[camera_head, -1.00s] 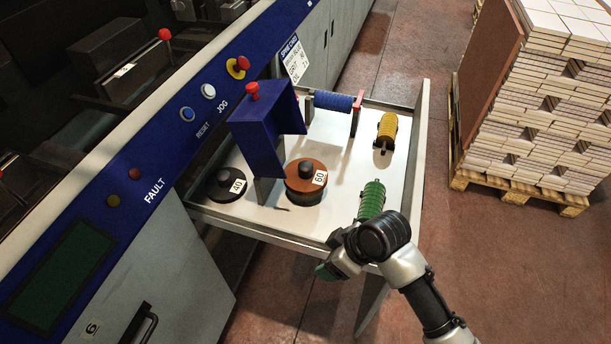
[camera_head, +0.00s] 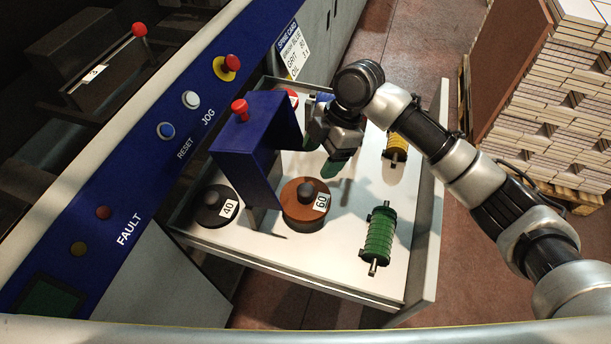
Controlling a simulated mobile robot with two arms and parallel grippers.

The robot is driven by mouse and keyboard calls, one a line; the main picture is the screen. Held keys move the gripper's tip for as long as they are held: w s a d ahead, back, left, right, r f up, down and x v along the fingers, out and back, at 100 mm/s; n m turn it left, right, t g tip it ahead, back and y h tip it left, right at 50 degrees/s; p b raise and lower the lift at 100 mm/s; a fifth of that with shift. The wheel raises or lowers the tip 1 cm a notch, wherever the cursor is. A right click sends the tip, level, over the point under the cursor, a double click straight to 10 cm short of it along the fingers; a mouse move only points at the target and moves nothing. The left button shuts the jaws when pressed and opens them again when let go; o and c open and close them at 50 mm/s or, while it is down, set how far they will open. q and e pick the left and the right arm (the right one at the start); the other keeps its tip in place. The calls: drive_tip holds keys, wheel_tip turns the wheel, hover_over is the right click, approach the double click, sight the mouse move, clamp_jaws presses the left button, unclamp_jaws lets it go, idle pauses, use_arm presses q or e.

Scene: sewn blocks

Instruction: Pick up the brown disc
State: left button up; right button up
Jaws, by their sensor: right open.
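The brown disc (camera_head: 298,212) lies flat in the open white drawer. It has a dark knob on top and a label reading 60. My right gripper (camera_head: 326,158) is over the drawer, behind and a little to the right of the disc. It is open, with green-tipped fingers pointing down, and is apart from the disc. My left gripper is out of view.
The blue bracket (camera_head: 245,150) with a red knob stands close left of the disc. A black disc (camera_head: 212,207) marked 40 is further left. A green roller (camera_head: 380,236) and a yellow roller (camera_head: 397,143) lie to the right. The drawer's front floor (camera_head: 330,262) is clear.

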sight(306, 189)
drive_tip(key=x, duration=0.4)
drive_tip(key=shift+s+a+p, duration=0.1)
drive_tip(key=shift+s+p, duration=0.3)
drive_tip(key=shift+a+f, duration=0.1)
drive_tip(key=shift+f, duration=0.25)
drive_tip(key=shift+w+f, duration=0.1)
drive_tip(key=shift+f, duration=0.25)
drive_tip(key=p+x, duration=0.1)
drive_tip(key=x, duration=0.2)
drive_tip(key=shift+f, duration=0.3)
drive_tip(key=shift+a+f, duration=0.15)
drive_tip(key=shift+f, duration=0.25)
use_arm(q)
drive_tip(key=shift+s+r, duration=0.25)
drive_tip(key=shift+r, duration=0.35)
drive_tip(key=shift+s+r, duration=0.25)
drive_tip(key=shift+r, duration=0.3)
use_arm(e)
drive_tip(key=shift+c, duration=1.2)
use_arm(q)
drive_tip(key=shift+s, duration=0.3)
use_arm(e)
drive_tip(key=c, duration=0.9)
